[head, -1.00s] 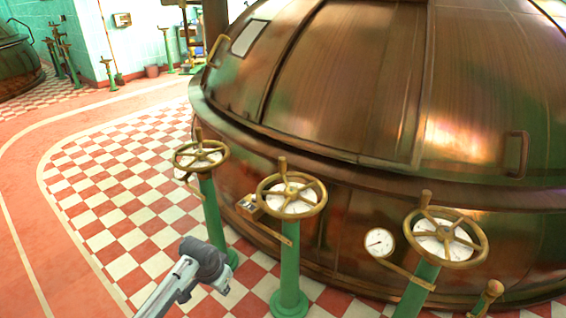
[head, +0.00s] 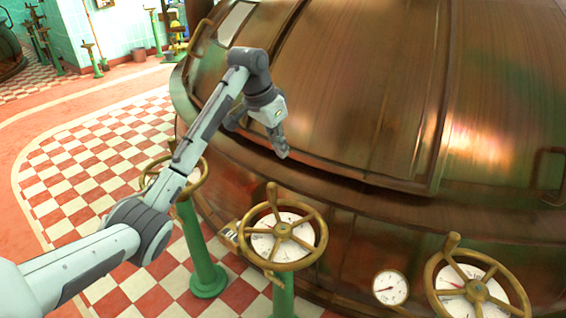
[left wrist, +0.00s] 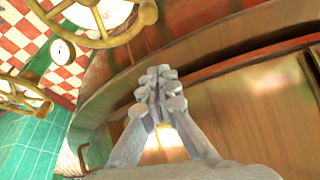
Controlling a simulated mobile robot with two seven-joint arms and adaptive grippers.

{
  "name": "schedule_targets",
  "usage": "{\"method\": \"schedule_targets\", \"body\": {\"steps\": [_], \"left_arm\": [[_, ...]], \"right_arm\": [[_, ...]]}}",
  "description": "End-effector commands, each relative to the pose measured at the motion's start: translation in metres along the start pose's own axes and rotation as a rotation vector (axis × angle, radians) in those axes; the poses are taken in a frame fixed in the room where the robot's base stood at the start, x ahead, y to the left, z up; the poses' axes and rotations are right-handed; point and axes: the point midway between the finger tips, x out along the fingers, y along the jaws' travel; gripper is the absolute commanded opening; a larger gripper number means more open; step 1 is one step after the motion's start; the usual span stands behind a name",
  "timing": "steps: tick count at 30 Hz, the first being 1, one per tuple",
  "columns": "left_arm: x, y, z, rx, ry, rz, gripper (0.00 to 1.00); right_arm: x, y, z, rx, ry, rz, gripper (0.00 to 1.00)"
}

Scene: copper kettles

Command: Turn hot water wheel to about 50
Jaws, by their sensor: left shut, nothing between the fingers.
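Three brass handwheels on green posts stand before the copper kettle; I cannot read which one is the hot water wheel. The middle wheel (head: 283,236) has a white dial under its spokes and an upright handle knob. The right wheel (head: 477,290) also has a white dial and a knob. The left wheel (head: 190,185) is partly hidden behind my left arm. My left gripper (head: 282,150) is shut and empty, above and behind the middle wheel and apart from it. In the left wrist view the closed fingers (left wrist: 158,85) show, with a wheel (left wrist: 100,20) at upper left. My right gripper is not in view.
The large copper kettle (head: 350,90) fills the back and right, close behind the gripper. A small round gauge (head: 390,288) sits between the middle and right wheels. Checkered floor (head: 95,160) lies open at left.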

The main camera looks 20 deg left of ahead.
Motion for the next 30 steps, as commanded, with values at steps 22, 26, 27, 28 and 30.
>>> {"method": "schedule_targets", "body": {"steps": [22, 26, 27, 28, 30], "left_arm": [[0.088, 0.0, 0.025, 0.001, -0.001, 0.0, 0.0], [0.085, 0.001, 0.034, 0.0, 0.0, 0.0, 0.0], [0.085, 0.0, 0.036, 0.0, 0.0, 0.0, 0.0], [0.084, 0.0, 0.037, 0.001, 0.001, 0.0, 0.0], [0.084, 0.0, 0.038, 0.001, 0.001, 0.0, 0.0]], "right_arm": [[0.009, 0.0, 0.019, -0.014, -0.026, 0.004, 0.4], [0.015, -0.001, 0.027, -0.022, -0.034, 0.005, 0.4], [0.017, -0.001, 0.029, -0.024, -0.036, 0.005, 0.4], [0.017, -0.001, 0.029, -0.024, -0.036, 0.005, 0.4], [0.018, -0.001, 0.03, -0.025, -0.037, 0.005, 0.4]]}}
